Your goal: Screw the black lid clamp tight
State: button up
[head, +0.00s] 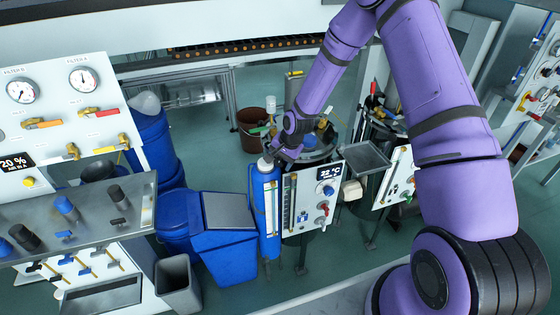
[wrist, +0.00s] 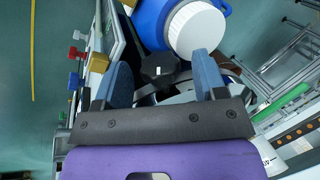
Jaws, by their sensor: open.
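The black lid clamp knob (wrist: 158,68) is in the wrist view, between and just beyond my two blue-grey fingertips. My gripper (wrist: 162,63) is open, with a finger on either side of the knob and a visible gap to each. Whether the fingertips reach down to the knob's height I cannot tell. In the head view my gripper (head: 277,154) is over the front left rim of the tank (head: 297,215) that has the 22 °C panel. The knob is hidden there behind my gripper and wrist.
A blue cylinder (head: 265,205) with a white cap (wrist: 198,28) stands close beside the tank and gripper. The panel (head: 326,190) carries valves. A second tank with a grey tray (head: 366,155) is to the right. Blue bins (head: 228,250) stand left.

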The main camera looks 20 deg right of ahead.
jog(key=shift+a+f, duration=0.1)
jog(key=shift+f, duration=0.15)
jog(key=c, duration=0.9)
